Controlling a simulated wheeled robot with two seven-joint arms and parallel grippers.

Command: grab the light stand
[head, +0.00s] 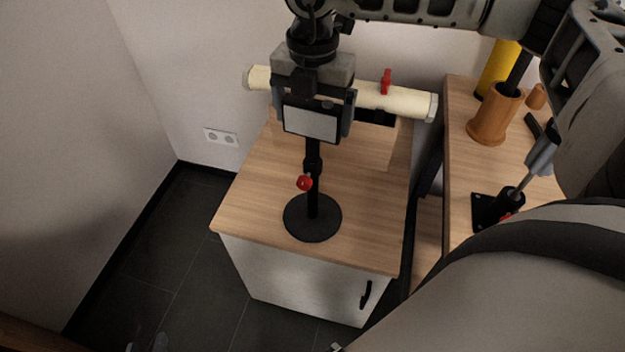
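The light stand stands upright on a small wooden-topped cabinet (250,190). It has a round black base (322,229), a thin black pole (313,195) with a red knob (304,183), and a pale rectangular light panel (308,124) in a black frame. My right gripper (314,112) reaches down over the stand's head, its two fingers spread on either side of the panel. Contact with the panel cannot be told. The top of the stand is hidden behind the gripper. Two pale fingertips at the bottom left edge, apart, look like my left gripper (146,346), over the floor.
A second wooden table (460,175) at the right bears a brown cup (494,115), a yellow cylinder (497,68) and a black-based stand (486,207). Walls close the back and left.

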